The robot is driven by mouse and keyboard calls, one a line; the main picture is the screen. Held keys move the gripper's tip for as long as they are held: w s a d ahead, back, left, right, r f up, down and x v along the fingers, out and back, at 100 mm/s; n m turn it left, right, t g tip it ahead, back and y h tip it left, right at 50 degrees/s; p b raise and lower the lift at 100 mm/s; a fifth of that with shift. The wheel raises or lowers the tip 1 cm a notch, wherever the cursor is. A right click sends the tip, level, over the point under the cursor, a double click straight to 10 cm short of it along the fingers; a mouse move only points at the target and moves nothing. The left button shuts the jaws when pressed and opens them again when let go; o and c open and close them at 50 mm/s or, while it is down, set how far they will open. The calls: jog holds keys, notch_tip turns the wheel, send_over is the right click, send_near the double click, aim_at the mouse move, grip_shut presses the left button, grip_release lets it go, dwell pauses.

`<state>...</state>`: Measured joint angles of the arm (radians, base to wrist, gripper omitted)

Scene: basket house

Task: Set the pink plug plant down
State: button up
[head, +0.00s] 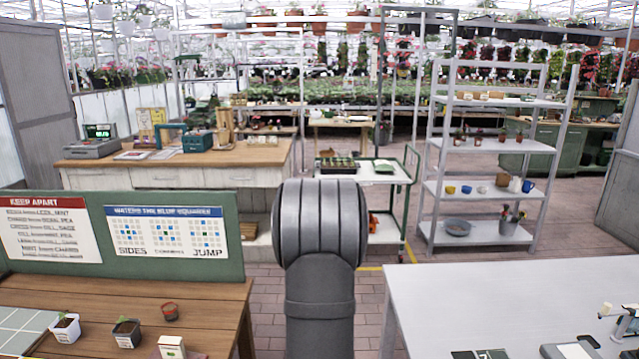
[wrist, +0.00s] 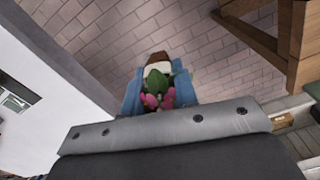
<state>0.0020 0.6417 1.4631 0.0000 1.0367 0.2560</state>
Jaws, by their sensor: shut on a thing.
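The pink plug plant (wrist: 156,82) shows in the wrist view, with pink flowers, green leaves and a brown plug end. My gripper (wrist: 157,88) is shut on it, with one blue finger on each side. Paved floor shows behind the plant; I see no surface touching it. In the head view my arm link fills the lower middle, and the gripper and the held plant are hidden.
A pale table (head: 480,300) is at lower right, mostly bare. A trolley (head: 385,178) and a shelf rack (head: 490,190) stand behind.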

jog(key=s+f+n, duration=0.1)
jog(key=s+f, duration=0.2)
jog(key=f, duration=0.4)
jog(key=s+f+n, duration=0.2)
jog(key=s+f, duration=0.2)
jog(key=f, duration=0.2)
jog(key=shift+f, duration=0.4)
notch_tip(320, 180, up, 22)
jog(key=w+a+n, duration=0.2)
jog(key=a+n, duration=0.8)
jog(key=a, duration=1.5)
jog(key=s+a+n, duration=0.4)
jog(key=s+a, duration=0.1)
jog(key=a, duration=0.6)
jog(key=s+a+n, duration=0.5)
jog(key=a, duration=0.5)
jog(key=f, duration=0.5)
jog(key=shift+a+f, duration=0.3)
jog(key=shift+f, duration=0.05)
